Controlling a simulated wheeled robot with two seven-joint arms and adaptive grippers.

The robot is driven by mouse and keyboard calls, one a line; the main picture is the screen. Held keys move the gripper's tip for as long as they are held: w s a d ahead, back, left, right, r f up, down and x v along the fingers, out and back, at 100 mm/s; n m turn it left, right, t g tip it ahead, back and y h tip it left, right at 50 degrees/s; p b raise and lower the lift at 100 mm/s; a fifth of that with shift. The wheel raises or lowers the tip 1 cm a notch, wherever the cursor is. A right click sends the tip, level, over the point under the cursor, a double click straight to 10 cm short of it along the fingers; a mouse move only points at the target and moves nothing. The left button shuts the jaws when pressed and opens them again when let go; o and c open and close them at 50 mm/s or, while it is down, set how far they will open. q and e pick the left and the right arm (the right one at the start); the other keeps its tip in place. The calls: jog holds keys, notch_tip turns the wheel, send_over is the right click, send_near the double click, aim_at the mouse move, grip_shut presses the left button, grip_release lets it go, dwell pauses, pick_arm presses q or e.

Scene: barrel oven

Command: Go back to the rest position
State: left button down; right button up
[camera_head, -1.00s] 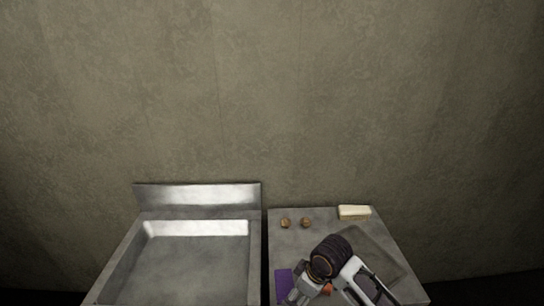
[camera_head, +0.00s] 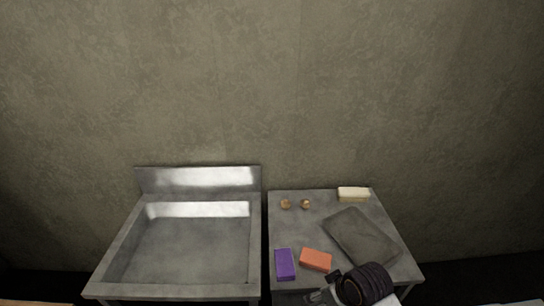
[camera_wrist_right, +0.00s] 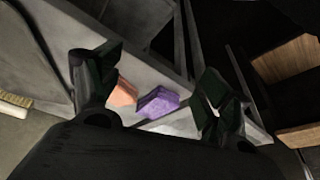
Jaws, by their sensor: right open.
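My right arm enters at the bottom right of the head view, and its gripper (camera_head: 322,296) is at the front edge of the grey table (camera_head: 325,225). In the right wrist view the two dark fingers of the right gripper (camera_wrist_right: 158,88) are spread apart with nothing between them. Beyond them lie an orange block (camera_wrist_right: 123,92) and a purple block (camera_wrist_right: 157,102). In the head view the orange block (camera_head: 316,260) and purple block (camera_head: 285,264) lie side by side near the table's front, apart from the gripper. My left gripper is not in view.
A metal sink (camera_head: 180,252) stands left of the table, with a narrow gap between. A dark grey flat slab (camera_head: 362,238), a pale block (camera_head: 353,195) and two small brown items (camera_head: 286,204) (camera_head: 306,204) are on the table. Wooden surfaces (camera_wrist_right: 285,60) show at right in the wrist view.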

jog(key=s+d+m+h, duration=0.2)
jog(key=s+d+m, duration=0.1)
jog(key=s+d, duration=0.35)
notch_tip(320, 180, down, 33)
jog(key=s+g, duration=0.1)
jog(key=s+d+f, duration=0.2)
jog(key=s+f, duration=0.8)
jog(key=s, duration=0.1)
jog(key=s+d+f+g, duration=0.1)
jog(key=s+d+f, duration=0.2)
jog(key=s+f, duration=0.7)
jog(key=shift+s+f, duration=0.35)
jog(key=shift+s, duration=0.55)
